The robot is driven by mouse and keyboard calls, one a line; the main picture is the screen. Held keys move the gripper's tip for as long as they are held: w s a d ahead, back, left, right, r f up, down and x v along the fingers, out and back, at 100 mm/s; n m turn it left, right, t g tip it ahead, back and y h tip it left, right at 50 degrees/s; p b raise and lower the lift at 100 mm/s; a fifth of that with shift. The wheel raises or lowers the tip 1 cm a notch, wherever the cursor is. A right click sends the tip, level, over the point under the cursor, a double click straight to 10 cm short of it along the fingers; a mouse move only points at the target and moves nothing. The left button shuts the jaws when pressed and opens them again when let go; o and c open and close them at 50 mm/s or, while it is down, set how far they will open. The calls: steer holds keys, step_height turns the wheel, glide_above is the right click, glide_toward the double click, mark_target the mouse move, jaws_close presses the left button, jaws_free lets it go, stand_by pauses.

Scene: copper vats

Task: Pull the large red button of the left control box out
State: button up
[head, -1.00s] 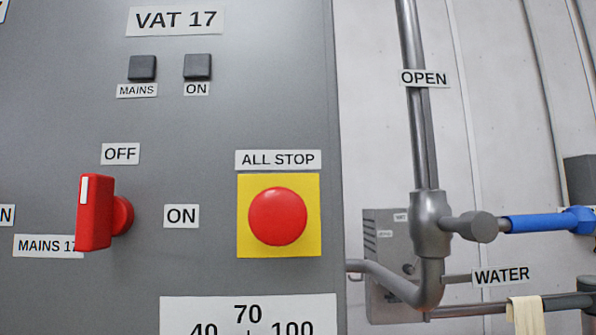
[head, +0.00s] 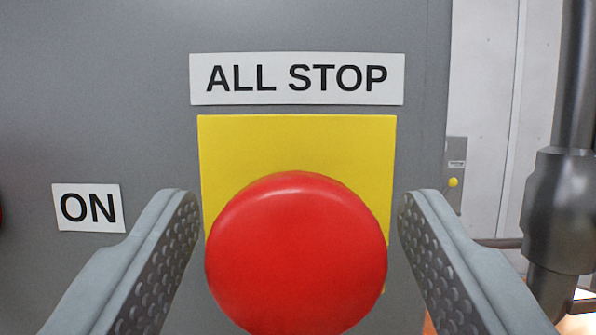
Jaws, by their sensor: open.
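The large red button (head: 296,255) is a round mushroom head on a yellow square plate (head: 297,140), under an "ALL STOP" label (head: 297,79). It fills the lower middle of the view. My gripper (head: 292,215) is open, with one grey finger to the left of the button and one to the right. Small gaps show between the fingertips and the button's rim on both sides. The button's stem is hidden behind its head. How far the button stands out from the plate cannot be told.
The grey control box face (head: 120,90) lies behind. An "ON" label (head: 88,207) is at left, and a sliver of red shows at the left edge. A thick grey pipe with a valve body (head: 560,210) stands to the right, beyond the box's edge.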

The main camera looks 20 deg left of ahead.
steer(key=shift+w+a+r, duration=0.1)
steer(key=shift+w+a, duration=0.05)
steer(key=shift+w, duration=0.1)
steer(key=c, duration=1.3)
steer(key=shift+s+d, duration=0.25)
steer(key=shift+s, duration=0.4)
steer(key=o, duration=1.3)
steer(key=shift+s, duration=0.15)
